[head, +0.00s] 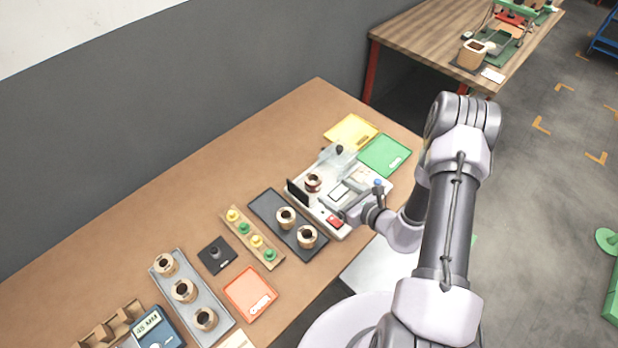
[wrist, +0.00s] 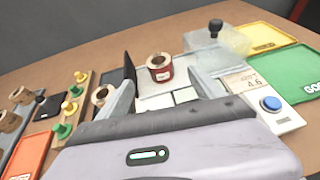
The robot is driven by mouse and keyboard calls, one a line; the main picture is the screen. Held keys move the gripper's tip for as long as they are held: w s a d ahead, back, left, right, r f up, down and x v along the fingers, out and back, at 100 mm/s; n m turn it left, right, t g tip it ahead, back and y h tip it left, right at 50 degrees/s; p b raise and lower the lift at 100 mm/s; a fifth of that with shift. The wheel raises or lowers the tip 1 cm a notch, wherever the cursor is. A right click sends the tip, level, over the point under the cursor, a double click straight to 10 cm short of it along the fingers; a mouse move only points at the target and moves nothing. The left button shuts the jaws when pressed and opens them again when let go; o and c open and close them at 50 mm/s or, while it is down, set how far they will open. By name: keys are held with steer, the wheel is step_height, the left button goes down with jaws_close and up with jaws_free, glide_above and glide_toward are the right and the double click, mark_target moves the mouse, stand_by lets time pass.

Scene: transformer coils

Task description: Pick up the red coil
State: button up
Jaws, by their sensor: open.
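The red coil (head: 313,183) stands upright on the light grey test device (head: 341,231) on the brown bench. In the wrist view the red coil (wrist: 159,72) has a tan top rim with a dark hole and a dark red side with a pale label. My gripper (wrist: 164,88) is open and empty, with one finger to each side of the picture's middle. The coil shows between and beyond the fingertips, apart from them. In the head view my gripper (head: 352,212) is low over the device, in front of the coil; its fingers are hard to make out.
A black upright plate (wrist: 129,70) stands just left of the coil. A clear cover with a black knob (wrist: 215,28) is behind right, and a blue button (wrist: 270,103) at right. A dark tray (head: 270,205) with two tan coils lies left. Yellow and green trays (head: 385,155) lie beyond.

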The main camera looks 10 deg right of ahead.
mark_target(310, 177)
steer(key=b+x, duration=0.1)
steer(key=x, duration=1)
steer(key=shift+w+a+f+b, duration=0.2)
steer(key=shift+a+b, duration=0.05)
steer(key=shift+b, duration=0.1)
steer(key=shift+r, duration=0.1)
steer(key=shift+c, duration=0.3)
steer(key=c, duration=1.6)
